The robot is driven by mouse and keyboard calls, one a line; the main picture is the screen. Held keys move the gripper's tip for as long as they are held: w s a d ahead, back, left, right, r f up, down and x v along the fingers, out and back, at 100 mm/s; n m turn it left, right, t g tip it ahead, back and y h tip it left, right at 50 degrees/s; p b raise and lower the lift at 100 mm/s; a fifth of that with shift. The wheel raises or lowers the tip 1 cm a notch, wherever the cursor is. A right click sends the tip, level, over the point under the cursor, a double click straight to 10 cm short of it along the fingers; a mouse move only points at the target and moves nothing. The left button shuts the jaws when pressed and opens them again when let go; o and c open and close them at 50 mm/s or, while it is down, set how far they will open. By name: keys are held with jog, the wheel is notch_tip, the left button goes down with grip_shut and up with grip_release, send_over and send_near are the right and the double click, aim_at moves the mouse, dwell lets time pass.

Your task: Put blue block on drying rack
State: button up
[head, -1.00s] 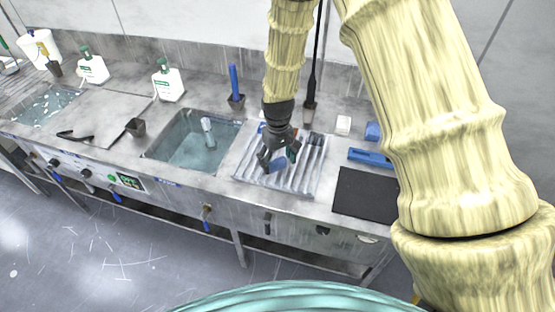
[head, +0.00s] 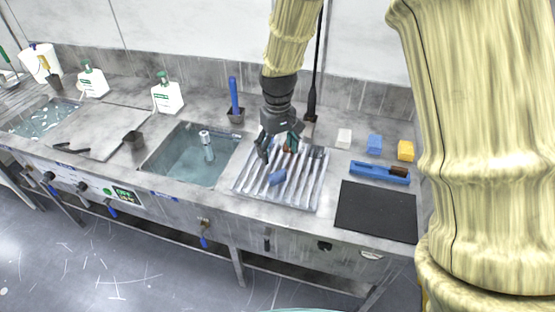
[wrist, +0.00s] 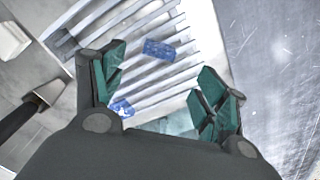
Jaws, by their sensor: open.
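A blue block (head: 278,178) lies on the slats of the grey ribbed drying rack (head: 318,190), near its middle. The block also shows in the wrist view (wrist: 158,50), lying across the slats beyond my fingertips. My gripper (head: 278,150) is over the back part of the rack, apart from the block. In the wrist view its teal-padded fingers (wrist: 160,95) are spread and hold nothing. A second small blue piece (wrist: 122,107) shows beside the left finger, partly hidden; I cannot tell what it is.
White (head: 344,138), blue (head: 374,143) and yellow (head: 406,150) blocks stand right of the rack. A blue tray (head: 380,172) and black mat (head: 376,210) lie before them. A water-filled sink (head: 190,160) is left. A cup with a blue-handled tool (head: 235,105) stands behind.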

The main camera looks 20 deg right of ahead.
jog(key=shift+r, duration=1.05)
jog(key=shift+r, duration=0.1)
